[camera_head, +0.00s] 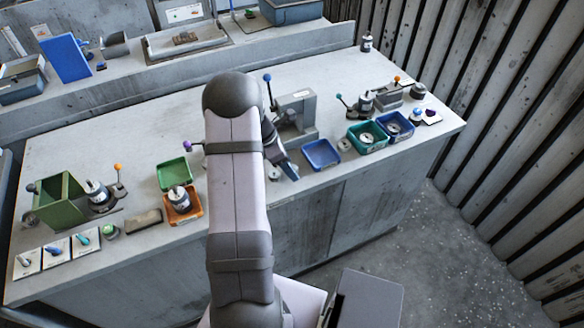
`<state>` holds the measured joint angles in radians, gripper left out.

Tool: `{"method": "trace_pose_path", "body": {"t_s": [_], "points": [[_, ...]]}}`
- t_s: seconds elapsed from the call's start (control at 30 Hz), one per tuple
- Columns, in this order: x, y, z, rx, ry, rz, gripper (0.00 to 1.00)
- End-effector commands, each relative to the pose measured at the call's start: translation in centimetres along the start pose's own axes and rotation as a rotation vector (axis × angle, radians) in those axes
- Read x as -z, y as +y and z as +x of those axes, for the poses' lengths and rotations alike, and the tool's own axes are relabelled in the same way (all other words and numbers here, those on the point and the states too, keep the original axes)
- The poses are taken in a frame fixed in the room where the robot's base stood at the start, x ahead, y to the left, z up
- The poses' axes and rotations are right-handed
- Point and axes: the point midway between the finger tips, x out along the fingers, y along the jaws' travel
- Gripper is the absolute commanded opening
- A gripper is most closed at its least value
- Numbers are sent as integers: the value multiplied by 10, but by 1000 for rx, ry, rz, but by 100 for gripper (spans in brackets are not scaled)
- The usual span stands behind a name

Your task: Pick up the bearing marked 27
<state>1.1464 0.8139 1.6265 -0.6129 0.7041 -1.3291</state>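No number 27 can be read at this size, so I cannot tell which part is the bearing marked 27. Small round metal parts that may be bearings show in the teal tray (371,148) and in the darker blue tray (408,136). A similar pale round part (344,145) lies on the bench between the trays. My gripper (291,172) is partly hidden behind my arm, just left of an empty blue tray (321,155). Its fingers are too small and covered to show whether they are open or hold anything.
A grey press-like fixture (297,110) with a blue-knobbed lever stands behind my gripper. A green tray (174,173), an orange tray (192,212) with a metal cylinder, and a green fixture (62,203) stand left. The bench's back middle is clear. A ribbed wall (490,90) borders the right.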

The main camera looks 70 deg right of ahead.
Motion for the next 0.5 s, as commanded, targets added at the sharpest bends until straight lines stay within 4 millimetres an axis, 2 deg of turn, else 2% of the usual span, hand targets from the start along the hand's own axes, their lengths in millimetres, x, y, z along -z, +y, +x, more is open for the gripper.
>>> {"method": "trace_pose_path", "body": {"t_s": [0.23, 0.27, 0.43, 0.5], "points": [[0, 0, 2, -1, 0, 1, 52], [0, 0, 2, -1, 0, 1, 48], [0, 0, 2, -1, 0, 1, 7], [0, 0, 1, -1, -1, 1, 6]]}}
